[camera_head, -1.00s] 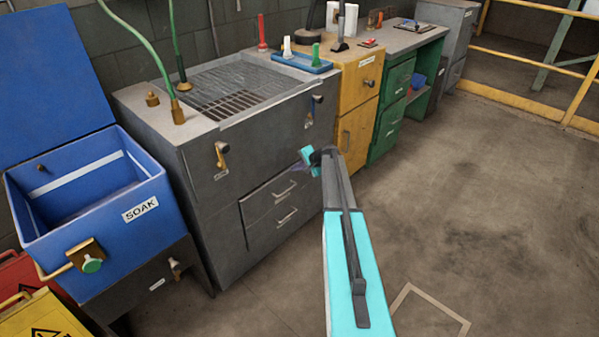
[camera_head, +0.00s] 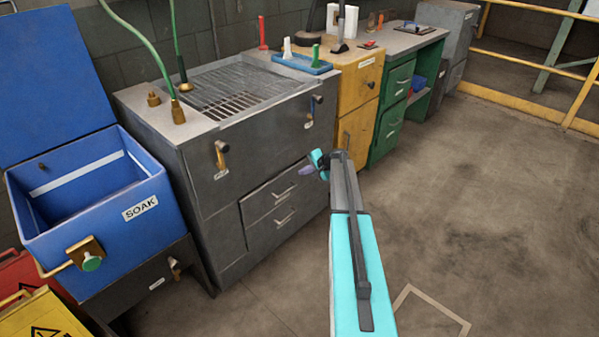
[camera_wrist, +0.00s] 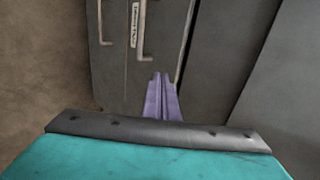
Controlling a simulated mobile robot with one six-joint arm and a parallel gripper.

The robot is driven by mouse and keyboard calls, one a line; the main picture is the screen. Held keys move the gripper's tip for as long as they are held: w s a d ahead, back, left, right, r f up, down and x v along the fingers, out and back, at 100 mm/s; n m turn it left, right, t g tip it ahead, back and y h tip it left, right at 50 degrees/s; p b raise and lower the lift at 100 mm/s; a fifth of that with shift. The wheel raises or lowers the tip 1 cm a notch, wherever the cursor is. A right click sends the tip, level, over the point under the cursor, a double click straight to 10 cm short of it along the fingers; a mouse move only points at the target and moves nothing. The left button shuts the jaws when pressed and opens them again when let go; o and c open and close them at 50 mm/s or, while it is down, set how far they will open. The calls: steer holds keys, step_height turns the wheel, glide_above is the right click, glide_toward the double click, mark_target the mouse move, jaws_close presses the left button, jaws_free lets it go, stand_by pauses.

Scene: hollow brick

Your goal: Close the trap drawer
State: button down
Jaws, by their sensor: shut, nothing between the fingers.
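The grey cabinet (camera_head: 215,205) has two stacked drawers low on its right part. The upper drawer (camera_head: 262,199) and lower drawer (camera_head: 268,229) each have a pale bar handle. Both fronts look flush or nearly so; a small gap cannot be ruled out. In the wrist view, a drawer front (camera_wrist: 160,60) carries a small label beside a handle (camera_wrist: 143,35); the label is too small to read surely. My gripper (camera_head: 306,171) is shut and empty, in front of the cabinet near the upper drawer's right end. Its purple fingers (camera_wrist: 162,78) point toward the drawer fronts; contact cannot be told.
A blue SOAK bin (camera_head: 95,215) with a raised lid stands left of the cabinet. A yellow cabinet (camera_head: 358,120) and a green desk (camera_head: 388,125) stand to its right. The concrete floor (camera_head: 480,220) at right is clear up to a yellow railing (camera_head: 520,105).

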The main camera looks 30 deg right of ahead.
steer(key=v, duration=0.9)
steer(key=shift+r, duration=0.1)
